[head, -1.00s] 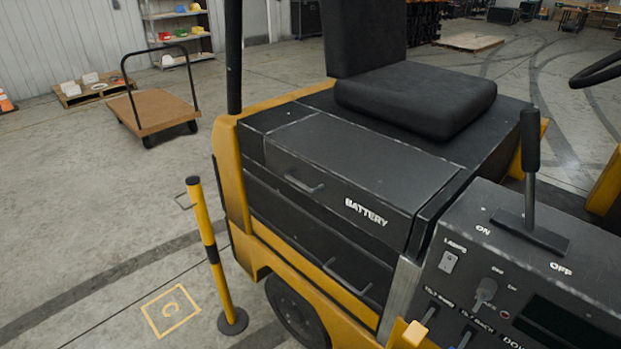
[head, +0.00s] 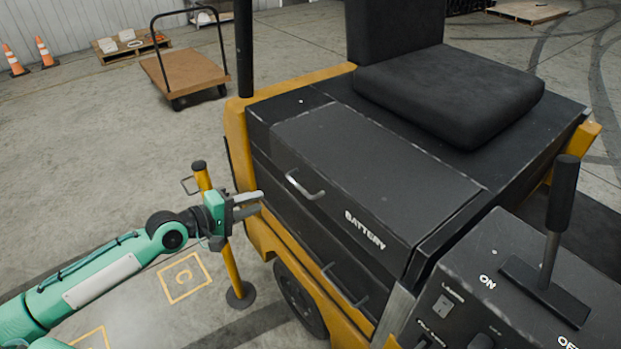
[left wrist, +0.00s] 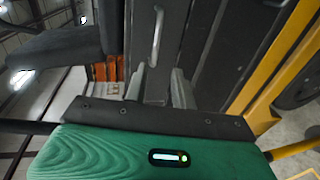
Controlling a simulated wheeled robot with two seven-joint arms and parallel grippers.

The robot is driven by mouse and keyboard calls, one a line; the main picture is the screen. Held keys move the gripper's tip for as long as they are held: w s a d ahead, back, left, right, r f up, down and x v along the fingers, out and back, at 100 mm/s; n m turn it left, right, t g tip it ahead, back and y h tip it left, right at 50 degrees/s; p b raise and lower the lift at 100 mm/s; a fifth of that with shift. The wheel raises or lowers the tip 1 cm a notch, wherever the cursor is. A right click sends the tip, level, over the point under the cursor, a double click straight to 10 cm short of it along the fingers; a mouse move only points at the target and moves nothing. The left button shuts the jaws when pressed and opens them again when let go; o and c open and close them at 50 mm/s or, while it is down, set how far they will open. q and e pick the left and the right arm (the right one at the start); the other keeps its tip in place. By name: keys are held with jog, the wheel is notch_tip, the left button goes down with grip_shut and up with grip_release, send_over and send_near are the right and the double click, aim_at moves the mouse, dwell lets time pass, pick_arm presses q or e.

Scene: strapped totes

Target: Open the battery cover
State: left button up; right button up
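The black battery cover (head: 370,150), marked BATTERY on its front, lies closed beside the seat of the yellow and black truck. Its metal bar handle (head: 304,188) is on the front edge. My left gripper (head: 260,204) is left of that handle, with its two grey fingers apart and nothing between them. In the left wrist view the open fingers (left wrist: 160,88) point towards a bar handle (left wrist: 157,38), which lies ahead of them and roughly in line with the gap. The handle is not between the fingers. My right gripper is not in view.
A second handle (head: 343,287) is on the panel below. A yellow post (head: 230,262) stands close behind my left gripper. The control panel with a lever (head: 562,195) is at the right. The seat (head: 450,90) is behind the cover. Open floor lies left.

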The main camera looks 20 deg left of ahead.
aim_at(299, 186)
pick_arm(q)
jog(key=p+x, duration=0.1)
jog(key=x, duration=0.3)
jog(key=p+x, duration=0.1)
jog(key=x, duration=0.3)
jog(key=p+x, duration=0.1)
jog(key=x, duration=0.3)
jog(key=shift+w+d+r+p, duration=0.15)
jog(key=shift+d+r+p, duration=0.15)
jog(key=shift+d+p, duration=0.1)
jog(key=shift+w+d+f, duration=0.2)
jog(key=shift+w+d, duration=0.15)
jog(key=shift+w, duration=0.05)
grip_shut()
